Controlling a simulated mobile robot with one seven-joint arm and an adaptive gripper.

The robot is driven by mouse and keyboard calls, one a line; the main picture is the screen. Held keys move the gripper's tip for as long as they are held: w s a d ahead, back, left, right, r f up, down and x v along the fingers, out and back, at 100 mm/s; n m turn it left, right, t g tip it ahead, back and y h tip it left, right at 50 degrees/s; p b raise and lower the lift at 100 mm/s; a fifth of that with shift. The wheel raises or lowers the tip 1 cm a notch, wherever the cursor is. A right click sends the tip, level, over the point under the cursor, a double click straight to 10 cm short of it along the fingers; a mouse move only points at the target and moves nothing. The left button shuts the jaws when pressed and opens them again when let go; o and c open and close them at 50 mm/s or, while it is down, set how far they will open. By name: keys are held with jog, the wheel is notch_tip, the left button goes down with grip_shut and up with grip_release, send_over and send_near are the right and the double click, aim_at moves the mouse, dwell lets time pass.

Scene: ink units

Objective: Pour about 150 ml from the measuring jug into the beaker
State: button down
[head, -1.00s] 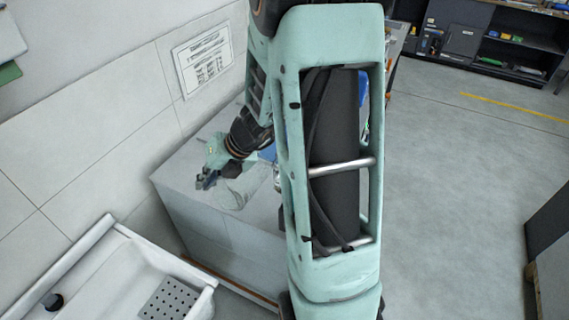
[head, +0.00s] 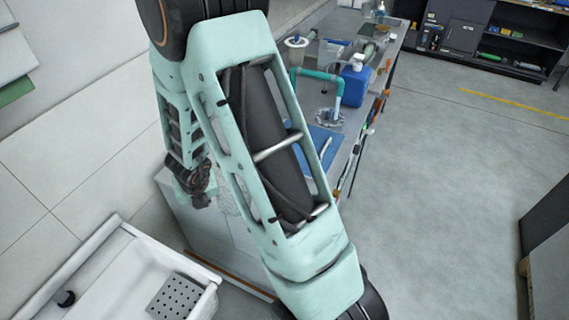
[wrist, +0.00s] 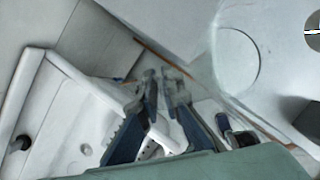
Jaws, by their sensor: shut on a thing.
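My gripper (wrist: 162,84) is shut, its fingertips beside the wall of a large clear vessel, which looks like the measuring jug (wrist: 232,62). What lies between the fingertips is hard to see, probably its handle. In the head view the jug (head: 229,200) is a pale see-through shape, largely hidden behind my arm, with my gripper (head: 198,197) to its left. Its tilt and liquid level cannot be read. The beaker cannot be made out surely; a clear round vessel (head: 329,118) stands on the bench beyond my arm.
A white sink (head: 130,270) stands at lower left. On the bench are a blue mat (head: 322,145), a blue canister (head: 354,85) and a teal pipe (head: 320,75). The wall is on the left. Open floor (head: 455,190) lies to the right.

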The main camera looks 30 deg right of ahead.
jog(key=shift+w+a+f+h, duration=0.1)
jog(key=shift+f+h, duration=0.4)
jog(key=shift+f, duration=0.05)
dwell(2.6)
